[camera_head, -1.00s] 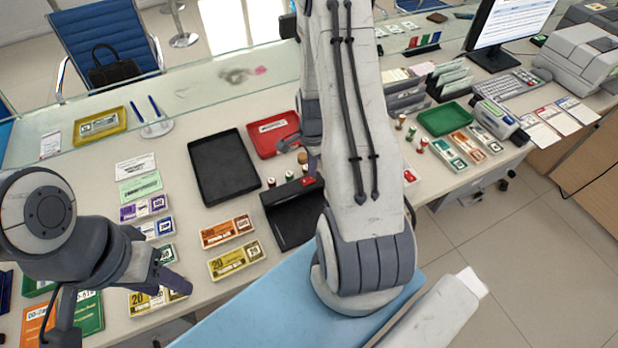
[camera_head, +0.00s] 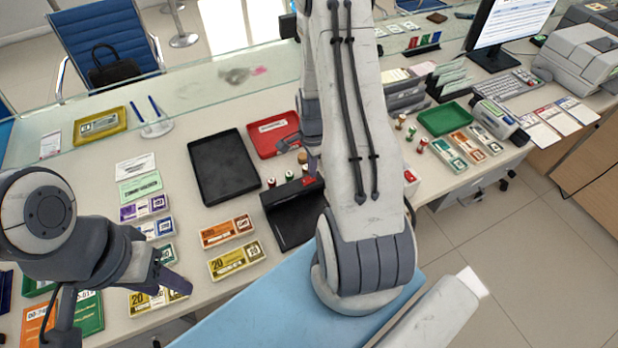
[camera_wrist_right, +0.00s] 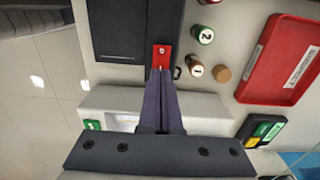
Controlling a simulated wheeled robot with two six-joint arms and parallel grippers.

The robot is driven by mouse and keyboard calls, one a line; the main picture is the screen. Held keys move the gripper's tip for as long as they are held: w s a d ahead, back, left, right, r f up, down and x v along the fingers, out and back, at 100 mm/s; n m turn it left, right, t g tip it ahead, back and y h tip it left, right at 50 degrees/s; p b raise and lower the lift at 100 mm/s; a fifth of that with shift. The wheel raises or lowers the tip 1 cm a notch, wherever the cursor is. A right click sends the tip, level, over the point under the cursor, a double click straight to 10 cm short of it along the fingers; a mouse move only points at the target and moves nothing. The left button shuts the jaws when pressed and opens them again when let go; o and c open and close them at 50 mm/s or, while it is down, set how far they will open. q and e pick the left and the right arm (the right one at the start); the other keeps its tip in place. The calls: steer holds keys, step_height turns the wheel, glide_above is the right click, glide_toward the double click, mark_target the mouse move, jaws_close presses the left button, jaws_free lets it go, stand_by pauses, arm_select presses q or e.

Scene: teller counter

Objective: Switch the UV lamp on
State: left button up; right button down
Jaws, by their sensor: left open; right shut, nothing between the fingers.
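The UV lamp is a black box-like device (camera_head: 290,225) on the counter, partly hidden behind my right arm in the head view. A red switch (camera_wrist_right: 161,54) sits on its black housing (camera_wrist_right: 120,25) in the right wrist view. My right gripper (camera_wrist_right: 160,72) is shut and empty, its fingertips at the near edge of the red switch; I cannot tell whether they touch it. My left gripper (camera_head: 170,278) is open and empty over the counter's left part. No lamp glow is visible.
Numbered stamps (camera_wrist_right: 203,34) and a red tray (camera_wrist_right: 285,62) stand close beside the lamp. A black tray (camera_head: 224,166) lies left of it. Banknote bundles (camera_head: 236,259) cover the counter near my left gripper. A glass screen runs along the back.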

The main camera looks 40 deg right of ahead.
steer(key=shift+f+b, duration=0.7)
steer(key=shift+f, duration=0.25)
stand_by(0.4)
steer(key=shift+r, duration=0.1)
step_height(320, 180, up, 7)
steer(key=p, duration=0.6)
stand_by(0.5)
